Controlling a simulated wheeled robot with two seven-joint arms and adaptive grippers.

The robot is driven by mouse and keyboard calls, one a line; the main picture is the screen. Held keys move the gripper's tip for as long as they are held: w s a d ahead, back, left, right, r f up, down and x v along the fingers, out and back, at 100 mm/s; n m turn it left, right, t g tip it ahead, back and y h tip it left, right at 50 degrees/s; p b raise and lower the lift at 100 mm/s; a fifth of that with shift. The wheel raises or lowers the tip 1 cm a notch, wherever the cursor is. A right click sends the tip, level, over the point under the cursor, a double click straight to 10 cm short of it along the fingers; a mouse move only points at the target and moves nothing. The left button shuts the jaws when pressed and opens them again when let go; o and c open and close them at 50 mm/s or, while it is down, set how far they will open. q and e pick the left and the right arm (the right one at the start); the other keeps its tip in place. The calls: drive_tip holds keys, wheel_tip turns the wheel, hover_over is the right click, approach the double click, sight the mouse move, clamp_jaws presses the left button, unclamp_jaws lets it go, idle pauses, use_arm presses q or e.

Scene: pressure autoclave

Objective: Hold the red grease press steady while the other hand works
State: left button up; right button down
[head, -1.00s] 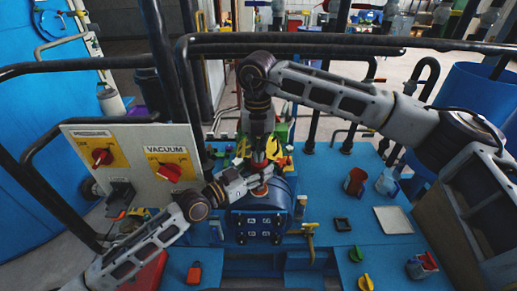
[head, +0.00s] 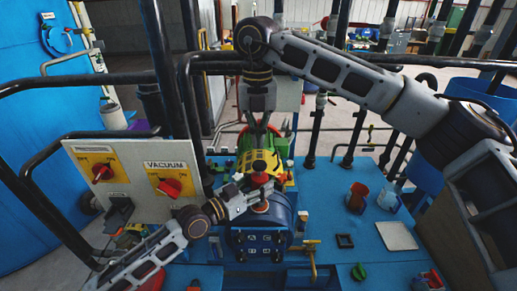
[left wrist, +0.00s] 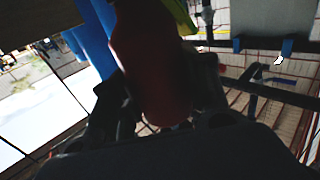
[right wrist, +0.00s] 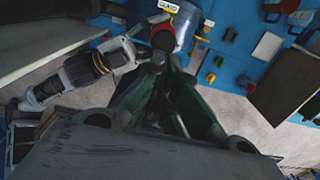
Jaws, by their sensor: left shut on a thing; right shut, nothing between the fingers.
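The red grease press (head: 260,180) stands on top of the blue cylindrical vessel (head: 258,222) in the middle of the head view. My left gripper (head: 256,193) is shut on it from the left. In the left wrist view the press (left wrist: 150,70) is a dark red cylinder between the fingers, which hide its sides. My right gripper (head: 262,125) is shut and empty, fingers pointing down, above and behind the press. In the right wrist view its fingertips (right wrist: 160,60) appear near the red press (right wrist: 163,38).
A yellow piece with black marks (head: 258,162) shows just behind the press. A panel with red knobs (head: 140,180) stands at left. Black rails run behind.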

drive_tip(key=shift+r, duration=1.9)
use_arm(q)
drive_tip(key=o, duration=1.4)
drive_tip(key=shift+o, duration=0.2)
drive_tip(key=shift+s+a, duration=0.1)
drive_tip(key=shift+a, duration=0.05)
drive_tip(key=v, duration=1.1)
drive_tip(key=shift+s+a, duration=0.2)
drive_tip(key=shift+a, duration=0.05)
drive_tip(key=shift+s, duration=0.15)
use_arm(e)
drive_tip(key=shift+s+f, duration=0.1)
drive_tip(key=shift+s, duration=0.05)
